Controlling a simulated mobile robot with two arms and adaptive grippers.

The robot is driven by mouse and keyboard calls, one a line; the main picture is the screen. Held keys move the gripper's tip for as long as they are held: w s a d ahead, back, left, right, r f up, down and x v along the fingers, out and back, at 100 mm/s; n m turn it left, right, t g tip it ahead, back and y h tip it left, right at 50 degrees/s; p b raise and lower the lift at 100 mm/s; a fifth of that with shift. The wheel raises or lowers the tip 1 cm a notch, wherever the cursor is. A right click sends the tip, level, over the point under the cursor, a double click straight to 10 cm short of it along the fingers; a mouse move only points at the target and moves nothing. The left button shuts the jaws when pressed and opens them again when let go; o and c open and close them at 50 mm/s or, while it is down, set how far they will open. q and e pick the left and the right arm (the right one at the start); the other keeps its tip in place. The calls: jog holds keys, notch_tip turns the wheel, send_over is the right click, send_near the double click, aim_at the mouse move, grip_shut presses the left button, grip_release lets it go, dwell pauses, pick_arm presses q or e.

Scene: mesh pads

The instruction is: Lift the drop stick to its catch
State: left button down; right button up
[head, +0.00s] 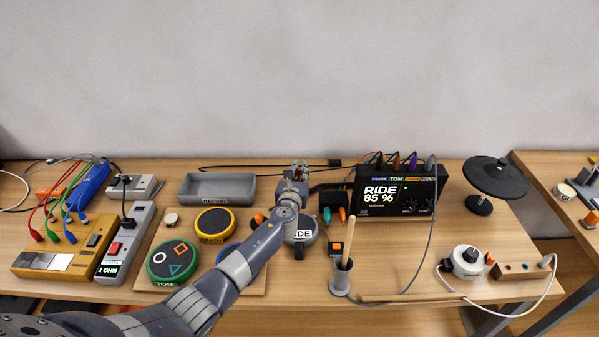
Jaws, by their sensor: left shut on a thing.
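My left gripper (299,170) is in the middle of the picture, just above and behind the grey round pad (302,229) whose label ends in "IDE". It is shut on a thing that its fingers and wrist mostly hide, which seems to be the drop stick. I cannot make out the stick's shape or its catch. A dark bar (327,187) shows just to the right of the gripper. A pale wooden stick (348,241) stands upright in a grey holder (340,278), apart from the gripper. My right gripper is not in view.
A black module (397,197) reading "RIDE 85 %" stands to the right. The green TOM pad (172,261), yellow pad (215,224) and grey tray (217,189) lie left of my arm. A black cymbal-like disc (496,176) stands far right. Cables cross the table.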

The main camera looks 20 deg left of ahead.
pick_arm(q)
jog(key=c, duration=1.4)
grip_release()
jog(key=shift+r, duration=0.3)
jog(key=shift+c, duration=0.2)
jog(key=shift+s, duration=0.2)
jog(key=shift+f, duration=0.15)
jog(key=shift+s, duration=0.1)
jog(key=shift+s+d, duration=0.1)
jog(key=shift+s, duration=0.15)
jog(key=v, duration=1.1)
jog(key=shift+s, duration=0.15)
